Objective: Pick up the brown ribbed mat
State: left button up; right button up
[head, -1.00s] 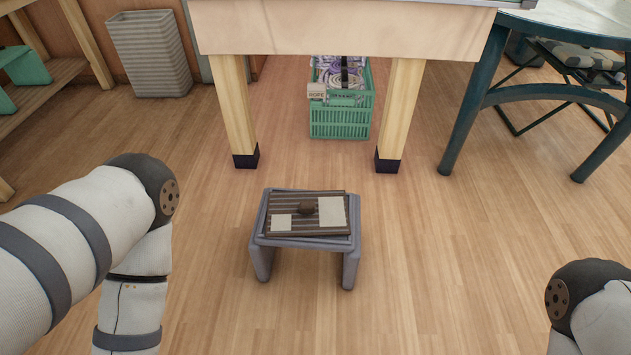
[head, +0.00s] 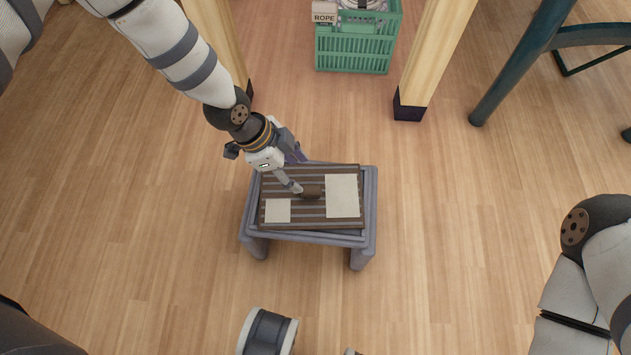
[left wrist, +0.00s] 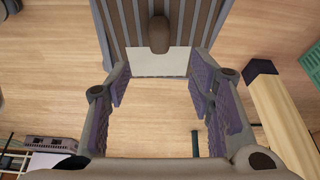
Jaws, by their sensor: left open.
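The brown ribbed mat (head: 288,188) lies on a small grey stool (head: 370,205), slightly turned against the stool top. It carries two pale patches and a dark brown knob (head: 313,192) near its middle. My left gripper (head: 296,173) is over the far left part of the mat, open and empty, with one finger close to the knob. In the left wrist view the mat (left wrist: 190,22) shows at the top, with the knob (left wrist: 159,35) between and beyond the open fingers (left wrist: 160,68). I cannot tell whether a finger touches the mat. My right gripper is out of view.
A green crate (head: 355,55) with a ROPE label stands on the floor behind the stool. Wooden table legs (head: 432,55) flank it, and a dark green leg (head: 515,65) is at the right. The wooden floor around the stool is mostly clear.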

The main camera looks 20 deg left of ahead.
aim_at(311, 188)
pick_arm(q)
jog(key=b+x, duration=0.1)
jog(key=x, duration=0.4)
jog(key=b+x, duration=0.2)
jog(key=x, duration=0.3)
jog(key=shift+s+a+f, duration=0.15)
jog(key=shift+a+f, duration=0.05)
jog(key=shift+r, duration=0.1)
grip_shut()
